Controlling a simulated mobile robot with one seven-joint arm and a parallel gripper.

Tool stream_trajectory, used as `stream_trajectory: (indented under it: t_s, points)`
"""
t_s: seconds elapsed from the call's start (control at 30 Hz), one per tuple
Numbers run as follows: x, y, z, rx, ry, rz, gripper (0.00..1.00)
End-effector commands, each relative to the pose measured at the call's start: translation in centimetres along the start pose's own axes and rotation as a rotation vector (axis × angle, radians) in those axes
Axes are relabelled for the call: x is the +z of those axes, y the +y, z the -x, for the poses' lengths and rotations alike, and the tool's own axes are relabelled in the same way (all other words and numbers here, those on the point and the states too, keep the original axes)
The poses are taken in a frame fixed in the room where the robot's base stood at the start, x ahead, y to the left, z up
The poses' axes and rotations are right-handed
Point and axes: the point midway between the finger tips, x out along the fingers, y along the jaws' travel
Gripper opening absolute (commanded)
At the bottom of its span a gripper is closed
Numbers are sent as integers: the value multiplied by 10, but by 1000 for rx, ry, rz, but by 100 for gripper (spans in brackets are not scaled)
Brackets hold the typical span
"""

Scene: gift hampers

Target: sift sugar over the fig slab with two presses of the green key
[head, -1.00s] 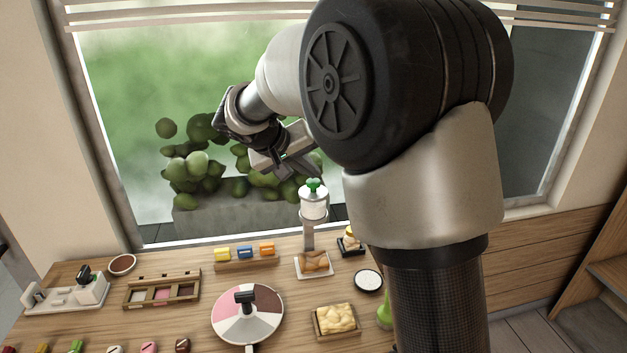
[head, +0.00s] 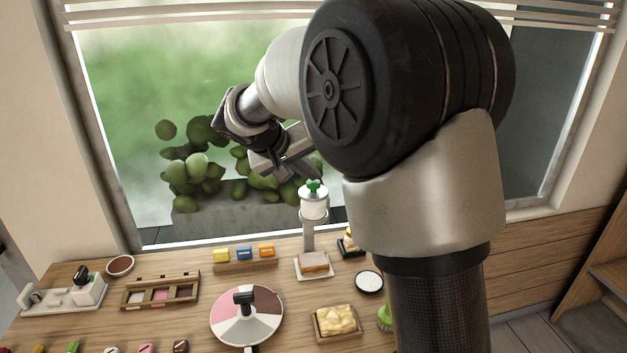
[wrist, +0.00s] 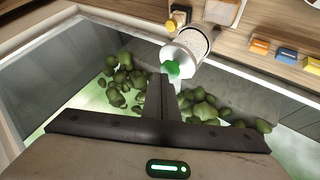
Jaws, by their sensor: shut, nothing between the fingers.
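The sugar sifter (head: 313,207) is a white cylinder on a stand at the back of the table, with a green key (head: 314,187) on top. It also shows in the wrist view (wrist: 196,46), with its green key (wrist: 172,70). The fig slab (head: 313,262) lies on a small pale board below the sifter. Its top looks whitish, with brown at its front edge. My gripper (head: 318,176) is shut and empty, its fingertips (wrist: 161,78) right at the green key. I cannot tell whether they touch it.
A black-rimmed bowl of white stuff (head: 369,281) and a tray of pale yellow pieces (head: 337,333) are nearby. Yellow, blue and orange blocks (head: 245,252) stand left of the slab. A turntable with coloured sectors (head: 228,325) is in front. The window is behind the sifter.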

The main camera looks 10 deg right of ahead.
Motion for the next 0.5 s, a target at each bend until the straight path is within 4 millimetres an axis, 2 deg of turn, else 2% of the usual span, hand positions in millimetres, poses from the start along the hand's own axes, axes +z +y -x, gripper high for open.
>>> stream_trajectory:
  t_s: [0.5]
  points:
    - [-5,5,7,0,0,0,0]
